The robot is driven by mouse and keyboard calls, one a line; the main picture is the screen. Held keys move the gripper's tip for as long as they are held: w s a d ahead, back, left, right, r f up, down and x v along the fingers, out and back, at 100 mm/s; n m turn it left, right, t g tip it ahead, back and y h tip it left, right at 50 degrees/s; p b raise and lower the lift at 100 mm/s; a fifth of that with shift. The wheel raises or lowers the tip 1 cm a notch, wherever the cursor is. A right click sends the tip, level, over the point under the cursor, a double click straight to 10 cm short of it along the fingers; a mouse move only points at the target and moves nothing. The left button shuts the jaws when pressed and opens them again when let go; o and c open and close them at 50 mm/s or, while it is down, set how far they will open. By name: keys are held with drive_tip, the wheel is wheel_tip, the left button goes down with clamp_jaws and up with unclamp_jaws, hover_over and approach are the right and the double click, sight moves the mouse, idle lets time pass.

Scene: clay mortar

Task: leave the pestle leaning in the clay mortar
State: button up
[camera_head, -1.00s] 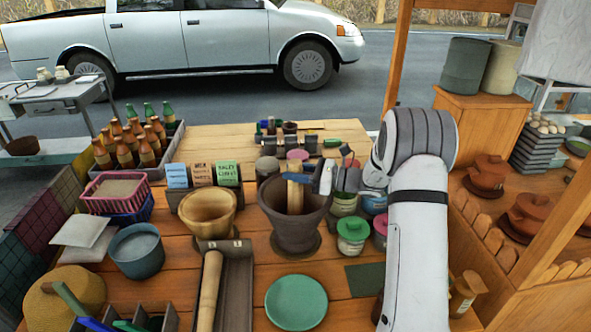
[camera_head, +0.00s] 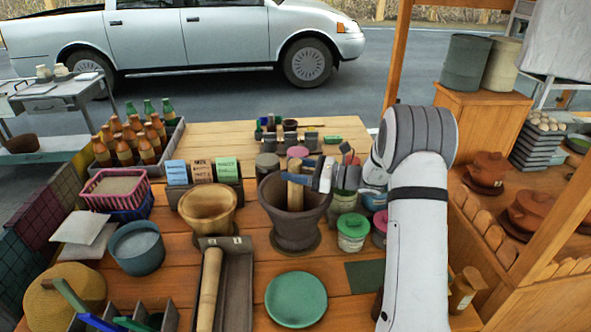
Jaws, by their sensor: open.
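The dark clay mortar (camera_head: 296,227) stands upright on the wooden table, near the middle of the view. A light wooden pestle (camera_head: 295,188) stands in it, its upper end above the rim and its lower end hidden inside the bowl. My gripper (camera_head: 312,171) is open at the pestle's upper part, coming in from the right. I cannot tell whether its fingers touch the pestle.
A wooden mortar (camera_head: 208,211) stands close on the left, with another wooden pestle (camera_head: 210,290) in a grey tray (camera_head: 237,280) before it. A green plate (camera_head: 296,299) lies in front. Lidded jars (camera_head: 352,231) crowd the right side.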

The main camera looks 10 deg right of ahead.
drive_tip(key=b+v, duration=0.2)
drive_tip(key=v, duration=0.6)
drive_tip(key=s+a+r+n+g+h, duration=0.1)
drive_tip(key=s+a+n+g+h, duration=0.3)
drive_tip(key=s, duration=0.5)
drive_tip(key=s+a+r+n+g+h, duration=0.2)
drive_tip(key=s+a+n+h, duration=0.15)
drive_tip(key=s+n, duration=0.5)
drive_tip(key=s+d+n+t+h, duration=0.1)
drive_tip(key=s+d+n+h, duration=0.3)
drive_tip(key=s, duration=0.4)
drive_tip(key=s+d+n+t+h, duration=0.1)
drive_tip(key=s+d+n+h, duration=0.2)
drive_tip(key=s+n+h, duration=0.2)
drive_tip(key=shift+s+d+f+t+h, duration=0.15)
drive_tip(key=shift+s+d+t+h, duration=0.25)
drive_tip(key=shift+s, duration=1)
drive_tip(key=shift+n, duration=0.25)
